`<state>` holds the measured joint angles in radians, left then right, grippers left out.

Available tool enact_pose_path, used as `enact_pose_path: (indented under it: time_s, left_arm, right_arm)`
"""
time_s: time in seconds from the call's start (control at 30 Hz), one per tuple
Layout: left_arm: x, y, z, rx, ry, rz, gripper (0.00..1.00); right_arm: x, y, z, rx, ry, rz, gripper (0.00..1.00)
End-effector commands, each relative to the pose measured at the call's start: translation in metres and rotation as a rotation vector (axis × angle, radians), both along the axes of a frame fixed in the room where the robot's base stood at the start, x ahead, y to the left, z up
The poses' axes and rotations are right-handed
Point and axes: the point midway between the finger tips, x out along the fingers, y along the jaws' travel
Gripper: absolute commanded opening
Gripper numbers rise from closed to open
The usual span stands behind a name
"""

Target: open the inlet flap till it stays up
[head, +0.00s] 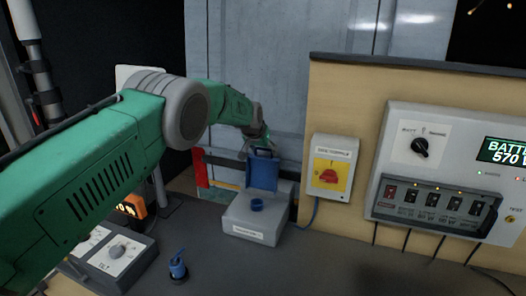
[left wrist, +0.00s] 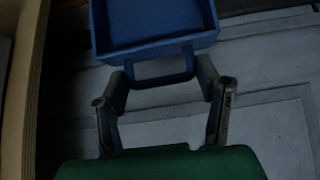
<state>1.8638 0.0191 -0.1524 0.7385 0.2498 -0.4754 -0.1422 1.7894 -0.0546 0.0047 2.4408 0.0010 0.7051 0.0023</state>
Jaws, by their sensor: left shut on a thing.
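The inlet flap (head: 263,173) is blue and stands about upright at the back of a grey inlet box (head: 243,222). A round blue inlet socket (head: 257,204) shows uncovered on the box in front of it. My left gripper (head: 260,148) is at the flap's top edge. In the left wrist view the blue flap (left wrist: 155,24) fills the top, and its loop handle (left wrist: 165,82) lies between the fingertips of my left gripper (left wrist: 163,74). The gripper is shut on this handle. My right gripper is in neither view.
A yellow switch box with a red knob (head: 329,177) hangs right of the inlet box. A battery panel (head: 446,175) is farther right. The counter (head: 330,262) is clear at front right.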

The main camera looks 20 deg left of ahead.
Motion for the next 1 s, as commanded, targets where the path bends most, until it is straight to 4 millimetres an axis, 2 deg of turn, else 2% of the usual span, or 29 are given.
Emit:
enact_pose_path:
  time_s: [0.03, 0.07, 0.1, 0.37, 0.57, 1.0]
  left_arm:
    - [0.001, -0.002, 0.002, -0.003, -0.006, -0.001, 0.06]
    - [0.002, -0.002, 0.002, -0.003, -0.006, -0.001, 0.65]
    - [0.001, -0.002, 0.002, -0.003, -0.006, -0.001, 0.7]
    - [0.0, 0.0, 0.002, -0.003, -0.003, 0.0, 0.7]
    - [-0.007, 0.0, 0.012, -0.002, -0.004, 0.002, 0.7]
    - [-0.054, -0.004, 0.073, -0.001, -0.004, -0.001, 0.7]
  right_arm:
    - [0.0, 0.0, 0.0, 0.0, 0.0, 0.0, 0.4]
    - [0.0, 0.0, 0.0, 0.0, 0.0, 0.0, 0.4]
    - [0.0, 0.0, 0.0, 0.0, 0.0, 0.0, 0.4]
    - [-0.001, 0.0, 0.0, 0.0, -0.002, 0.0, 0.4]
    - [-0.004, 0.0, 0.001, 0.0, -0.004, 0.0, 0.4]
    - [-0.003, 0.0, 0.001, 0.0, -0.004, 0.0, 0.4]
